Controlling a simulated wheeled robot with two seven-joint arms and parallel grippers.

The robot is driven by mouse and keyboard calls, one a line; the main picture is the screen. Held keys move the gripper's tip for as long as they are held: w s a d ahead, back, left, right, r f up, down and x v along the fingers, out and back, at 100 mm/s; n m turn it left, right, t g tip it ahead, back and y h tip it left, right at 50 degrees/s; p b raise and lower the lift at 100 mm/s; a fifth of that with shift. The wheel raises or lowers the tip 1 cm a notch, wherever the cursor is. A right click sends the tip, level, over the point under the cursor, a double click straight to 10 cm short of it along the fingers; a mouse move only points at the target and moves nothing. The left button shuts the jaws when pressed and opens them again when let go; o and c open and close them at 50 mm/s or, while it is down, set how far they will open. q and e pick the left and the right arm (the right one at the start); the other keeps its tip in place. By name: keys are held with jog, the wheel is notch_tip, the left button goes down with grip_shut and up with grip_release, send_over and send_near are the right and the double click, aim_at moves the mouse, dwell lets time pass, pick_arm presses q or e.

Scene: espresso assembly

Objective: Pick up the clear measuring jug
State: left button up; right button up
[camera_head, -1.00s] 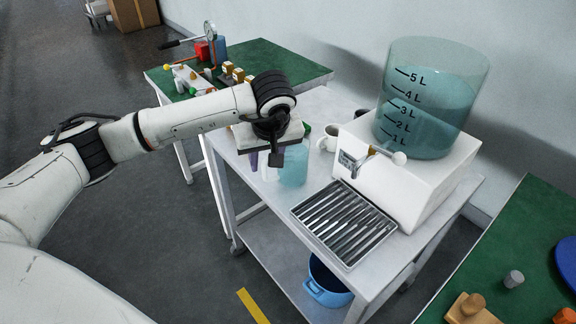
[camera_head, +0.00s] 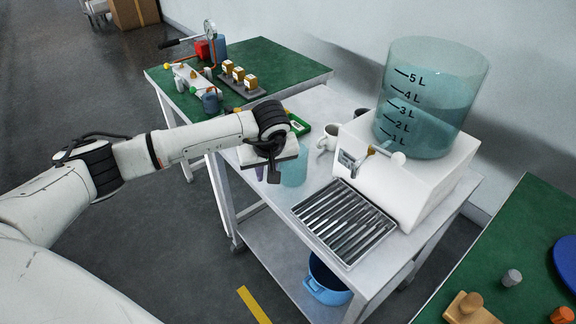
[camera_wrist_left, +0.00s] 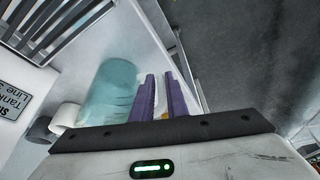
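A clear, blue-green tinted cylinder, which looks like the measuring jug (camera_head: 294,171), stands on the white cart beside my left gripper. In the left wrist view the jug (camera_wrist_left: 110,88) is just left of the fingers, outside them. My left gripper (camera_head: 266,168) is low over the cart's left edge and mostly hidden by its wrist in the head view. Its purple fingers (camera_wrist_left: 160,92) are apart with no jug between them. I cannot tell whether a finger touches the jug. A large tank marked in litres (camera_head: 430,100) sits on the white dispenser. My right gripper is not in view.
The white dispenser (camera_head: 410,188) and a slatted drip tray (camera_head: 343,222) are right of the jug. A white mug (camera_head: 327,137) and a green-framed item (camera_head: 299,125) stand behind. Green tables flank the cart; the left one holds a gauge assembly (camera_head: 205,75).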

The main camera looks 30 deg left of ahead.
pick_arm(q)
grip_shut()
jog(key=shift+s, duration=0.1)
jog(key=shift+f, duration=0.15)
dwell(0.8)
jog(key=shift+r, duration=0.25)
jog(key=shift+r, duration=0.75)
notch_tip(320, 180, up, 8)
jog(key=b, duration=0.1)
jog(key=shift+r, duration=0.15)
dwell(0.3)
jog(key=shift+r, duration=0.1)
dwell(0.4)
